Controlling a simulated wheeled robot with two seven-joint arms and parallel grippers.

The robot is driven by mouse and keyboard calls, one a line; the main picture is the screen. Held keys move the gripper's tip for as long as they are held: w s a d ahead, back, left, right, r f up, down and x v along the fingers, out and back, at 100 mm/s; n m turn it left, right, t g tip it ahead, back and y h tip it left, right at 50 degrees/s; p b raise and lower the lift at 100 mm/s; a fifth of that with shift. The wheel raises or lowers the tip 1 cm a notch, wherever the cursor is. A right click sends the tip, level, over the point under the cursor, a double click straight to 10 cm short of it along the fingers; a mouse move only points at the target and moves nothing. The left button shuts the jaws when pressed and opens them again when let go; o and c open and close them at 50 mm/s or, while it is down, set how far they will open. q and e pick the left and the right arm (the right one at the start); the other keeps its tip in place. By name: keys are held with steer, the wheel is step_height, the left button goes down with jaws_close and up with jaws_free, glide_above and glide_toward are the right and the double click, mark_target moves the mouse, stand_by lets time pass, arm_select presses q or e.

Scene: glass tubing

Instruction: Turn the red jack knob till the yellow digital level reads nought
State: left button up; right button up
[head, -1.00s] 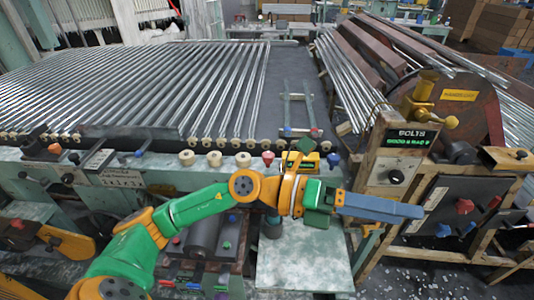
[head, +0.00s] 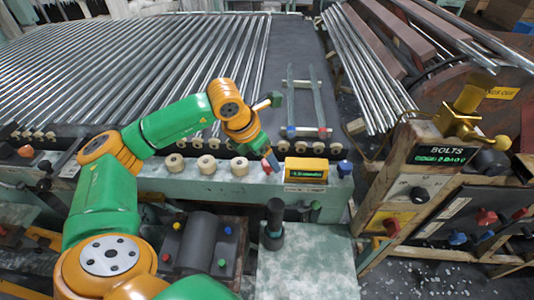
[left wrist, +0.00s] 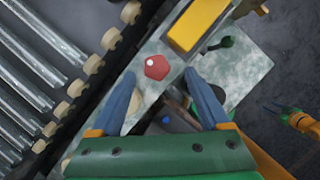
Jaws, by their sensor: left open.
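The red jack knob (left wrist: 156,66) shows in the left wrist view as a red five-sided head with a white dot. In the head view only a bit of the red knob (head: 266,168) shows beside my fingers. My left gripper (left wrist: 161,84) is open, with one blue finger to each side of the knob in the picture; I see no contact. In the head view my left gripper (head: 268,158) points down over the bench edge. The yellow digital level (head: 306,170) sits just right of the knob, its green digits too small to read. My right gripper is not seen.
Cream rollers (head: 207,164) line the bench edge left of the knob. A blue knob (head: 344,168) stands right of the level. Steel tubes (head: 150,60) fill the bench behind. A dark upright post (head: 274,222) stands in front, near a pale plate (head: 305,275).

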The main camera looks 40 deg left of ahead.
mark_target(268, 168)
arm_select(q)
steer(key=x, duration=0.3)
steer(key=shift+w+a, duration=0.2)
steer(key=shift+a, duration=0.1)
steer(key=shift+w, duration=0.1)
steer(key=shift+s+d+r, duration=0.1)
steer(key=shift+s+r, duration=0.05)
steer(key=shift+s, duration=0.05)
steer(key=c, duration=0.8)
jaws_close()
steer(key=shift+m, duration=0.4)
